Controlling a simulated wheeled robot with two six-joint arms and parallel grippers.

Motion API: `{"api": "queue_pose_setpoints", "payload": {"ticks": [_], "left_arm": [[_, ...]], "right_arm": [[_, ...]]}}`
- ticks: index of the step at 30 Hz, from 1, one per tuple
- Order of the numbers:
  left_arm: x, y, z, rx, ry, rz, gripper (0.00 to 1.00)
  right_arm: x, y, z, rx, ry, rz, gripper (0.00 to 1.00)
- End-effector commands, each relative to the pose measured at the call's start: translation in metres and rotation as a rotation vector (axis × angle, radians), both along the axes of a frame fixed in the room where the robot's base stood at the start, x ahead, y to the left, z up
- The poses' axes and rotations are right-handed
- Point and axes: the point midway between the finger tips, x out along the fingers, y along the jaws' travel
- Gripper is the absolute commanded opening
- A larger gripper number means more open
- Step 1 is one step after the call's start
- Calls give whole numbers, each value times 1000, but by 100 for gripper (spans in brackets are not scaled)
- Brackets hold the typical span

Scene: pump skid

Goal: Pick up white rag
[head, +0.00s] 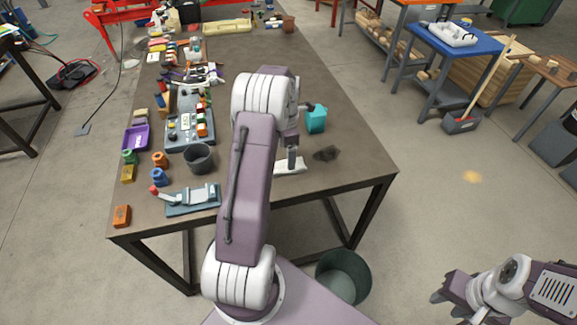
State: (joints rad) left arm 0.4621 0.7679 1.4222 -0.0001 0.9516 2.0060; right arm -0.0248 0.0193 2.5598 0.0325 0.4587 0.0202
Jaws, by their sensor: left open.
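A flat white piece (289,168), which looks like the white rag, lies on the brown table near its front edge. My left arm and gripper partly cover it. My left gripper (293,153) is open and points down just above the white piece. The arm hides part of the jaws, and I cannot tell whether a finger touches the piece. My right gripper (448,302) is at the lower right, away from the table over the floor; its jaw gap is not clear.
A teal block (316,119) and a dark stain (327,153) are close to the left gripper. A grey cup (199,158), a clamp fixture (193,198) and an orange block (122,216) stand on the left. A bin (343,276) is on the floor in front.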

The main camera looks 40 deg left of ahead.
Motion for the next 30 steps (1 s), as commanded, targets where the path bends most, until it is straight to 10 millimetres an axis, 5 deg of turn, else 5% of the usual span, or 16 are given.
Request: {"api": "queue_pose_setpoints", "payload": {"ticks": [9, 17, 18, 25, 30], "left_arm": [[-1, -1, -45, -2, 3, -1, 83], [0, 0, -52, 1, -1, -1, 83], [0, 0, -52, 1, -1, -1, 81], [0, 0, -52, 0, 0, -1, 18], [0, 0, -51, 0, 0, -1, 17]], "right_arm": [[0, 0, 1, 0, 0, 0, 36], [0, 0, 1, 0, 0, 0, 36], [0, 0, 1, 0, 0, 0, 36], [0, 0, 1, 0, 0, 0, 36], [0, 0, 1, 0, 0, 0, 36]]}}
